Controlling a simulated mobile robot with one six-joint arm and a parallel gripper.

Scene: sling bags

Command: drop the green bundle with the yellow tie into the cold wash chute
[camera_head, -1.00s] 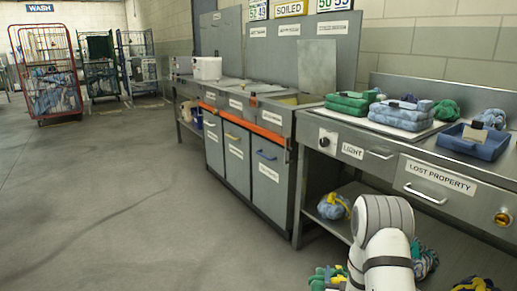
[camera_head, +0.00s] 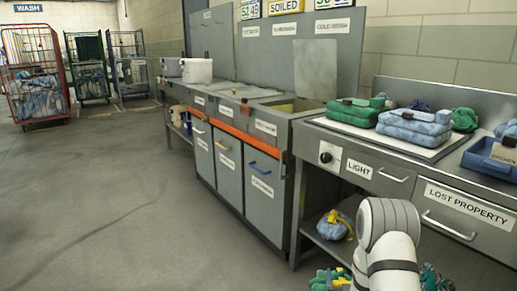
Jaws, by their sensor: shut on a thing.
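The green bundle with yellow on it (camera_head: 322,278) shows at the bottom edge, left of my white arm, and is partly cut off. It also has some blue. My gripper (camera_head: 340,284) is low there and shut on the bundle; its fingers are mostly hidden. The chute unit under the right-hand panel sign, which seems to read cold wash, has its top opening (camera_head: 297,106) uncovered, with a grey lid standing up behind it. The opening is above and left of the bundle, well apart from it.
A blue bundle with a yellow tie (camera_head: 335,224) lies on the shelf under the counter. Folded towels (camera_head: 415,125) and a blue tray (camera_head: 490,160) stand on the counter. Wheeled cages are far left. The floor at left is clear.

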